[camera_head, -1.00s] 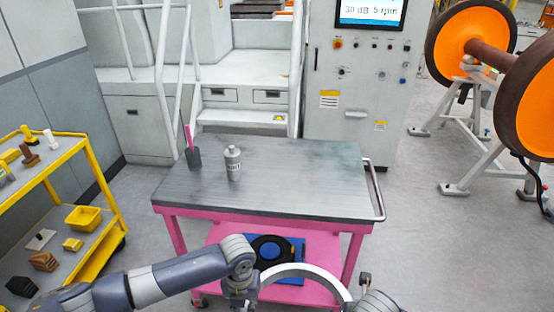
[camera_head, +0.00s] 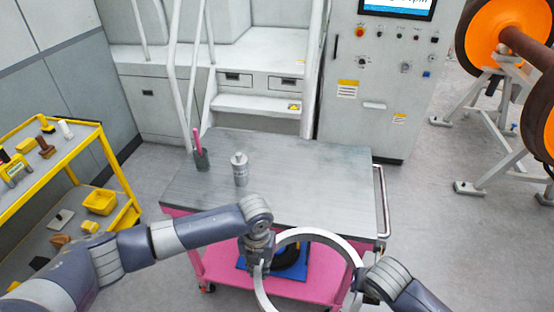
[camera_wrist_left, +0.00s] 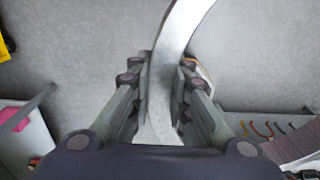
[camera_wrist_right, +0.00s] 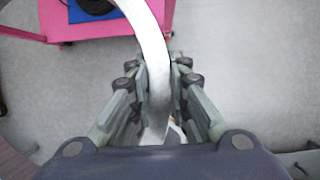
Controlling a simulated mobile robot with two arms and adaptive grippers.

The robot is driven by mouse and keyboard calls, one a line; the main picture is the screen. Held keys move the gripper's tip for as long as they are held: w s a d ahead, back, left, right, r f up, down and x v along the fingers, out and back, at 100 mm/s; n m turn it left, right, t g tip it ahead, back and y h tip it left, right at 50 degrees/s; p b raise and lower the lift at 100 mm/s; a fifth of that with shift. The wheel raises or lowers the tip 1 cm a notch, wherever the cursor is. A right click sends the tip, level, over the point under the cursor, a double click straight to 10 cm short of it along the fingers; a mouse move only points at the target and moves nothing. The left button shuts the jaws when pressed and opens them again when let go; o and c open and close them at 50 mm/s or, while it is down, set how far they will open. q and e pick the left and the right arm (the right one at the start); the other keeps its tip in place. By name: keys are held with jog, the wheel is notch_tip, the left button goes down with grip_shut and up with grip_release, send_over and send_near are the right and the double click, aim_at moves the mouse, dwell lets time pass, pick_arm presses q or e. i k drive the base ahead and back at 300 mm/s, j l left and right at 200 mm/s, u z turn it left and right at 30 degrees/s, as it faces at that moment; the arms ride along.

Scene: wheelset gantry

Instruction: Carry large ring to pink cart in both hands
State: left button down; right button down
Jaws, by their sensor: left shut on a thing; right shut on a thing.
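The large ring (camera_head: 313,234) is a pale metal hoop, held in front of the pink cart (camera_head: 175,212) in the head view. My left gripper (camera_head: 260,268) is shut on its left side; the left wrist view shows the ring band (camera_wrist_left: 180,30) between the fingers (camera_wrist_left: 162,95). My right gripper (camera_head: 358,285) is at the ring's right side; the right wrist view shows the ring band (camera_wrist_right: 150,40) between the fingers (camera_wrist_right: 158,90). The cart has a grey top (camera_head: 310,180) and a pink lower shelf. The ring's lower part is cut off by the head view's edge.
A grey bottle (camera_head: 240,168) and a dark cup with a pink item (camera_head: 201,158) stand on the cart top's left part; its right part is clear. A blue object with a black ring (camera_head: 290,258) lies on the lower shelf. A yellow cart (camera_head: 115,170) stands left.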

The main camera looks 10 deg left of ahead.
aim_at(321, 187)
jog(key=i, duration=1.3)
